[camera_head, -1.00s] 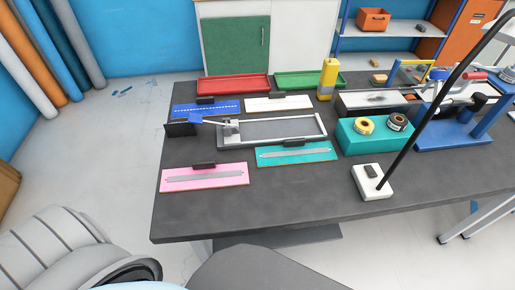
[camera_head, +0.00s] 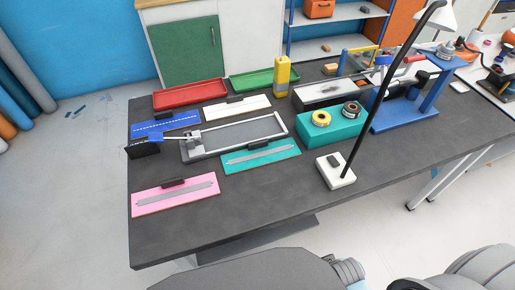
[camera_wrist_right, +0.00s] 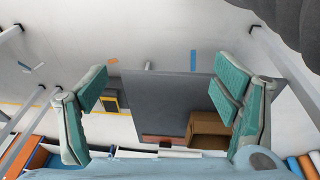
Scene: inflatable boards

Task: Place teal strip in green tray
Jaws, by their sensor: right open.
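The teal strip (camera_head: 246,161) lies flat on the dark table, in front of the grey metal frame. It carries a grey band along its length and a black grip block at its back edge. The green tray (camera_head: 256,84) stands at the back of the table, right of the red tray, and looks empty. My right gripper (camera_wrist_right: 165,95) shows in the right wrist view, with its teal-padded fingers wide apart and nothing between them. It is away from the strip and the tray. My left gripper shows in neither current view.
On the table (camera_head: 290,204) are a pink strip (camera_head: 160,200), a blue strip (camera_head: 180,121), a white strip (camera_head: 225,115), a red tray (camera_head: 190,94), a yellow bottle (camera_head: 282,78), a teal block with tape rolls (camera_head: 320,132) and a lamp base (camera_head: 336,172). The front right is clear.

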